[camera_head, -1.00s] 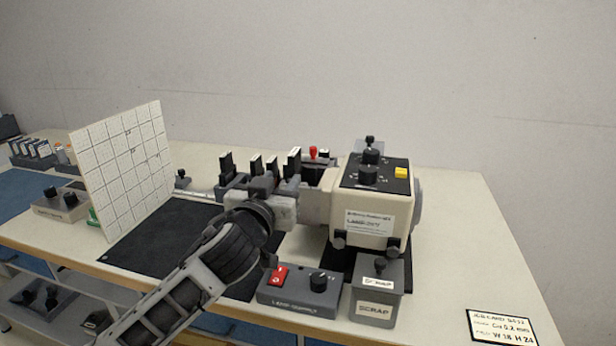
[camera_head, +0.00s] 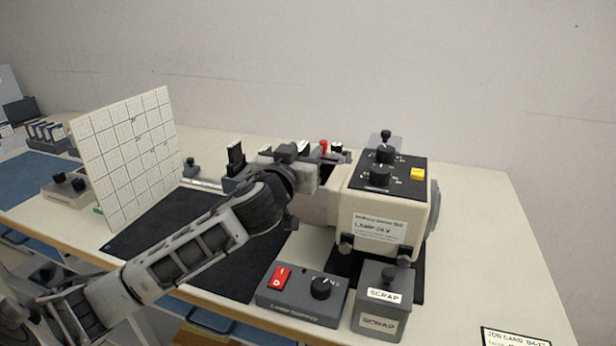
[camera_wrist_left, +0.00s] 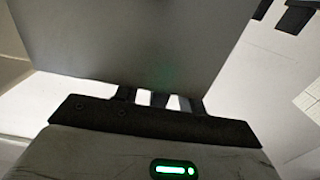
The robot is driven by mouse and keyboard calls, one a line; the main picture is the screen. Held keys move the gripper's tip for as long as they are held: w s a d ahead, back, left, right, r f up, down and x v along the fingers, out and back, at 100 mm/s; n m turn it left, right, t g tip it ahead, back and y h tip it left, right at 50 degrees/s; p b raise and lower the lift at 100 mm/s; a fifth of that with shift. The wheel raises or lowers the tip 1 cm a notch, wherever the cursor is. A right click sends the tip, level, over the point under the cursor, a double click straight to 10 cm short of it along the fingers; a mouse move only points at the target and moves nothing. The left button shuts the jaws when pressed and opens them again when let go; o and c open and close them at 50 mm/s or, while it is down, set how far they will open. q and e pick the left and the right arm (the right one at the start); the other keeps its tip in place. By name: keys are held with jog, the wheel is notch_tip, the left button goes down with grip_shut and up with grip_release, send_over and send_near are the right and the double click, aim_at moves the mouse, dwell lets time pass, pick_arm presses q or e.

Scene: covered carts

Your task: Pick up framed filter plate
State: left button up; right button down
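Several upright dark plates with pale labels stand in a row on the optical bench behind the black mat; one is the dark plate (camera_head: 235,157) at the left. I cannot tell which one is the framed filter plate. My left gripper (camera_head: 303,165) is over the right part of this row, beside the cream lamp housing (camera_head: 380,205), and hides part of the row. In the left wrist view a large smooth grey surface (camera_wrist_left: 125,40) covers the fingertips. Only the finger bases show, so I cannot tell whether the gripper is open or holds something. My right gripper is out of view.
A white gridded board (camera_head: 128,150) stands at the left of the black mat (camera_head: 170,235). In front of the lamp housing are a switch box (camera_head: 302,297) and a grey scrap bin (camera_head: 382,300). The table's right side is fairly clear.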

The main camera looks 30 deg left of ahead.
pick_arm(q)
grip_shut()
jog(key=shift+r, duration=0.15)
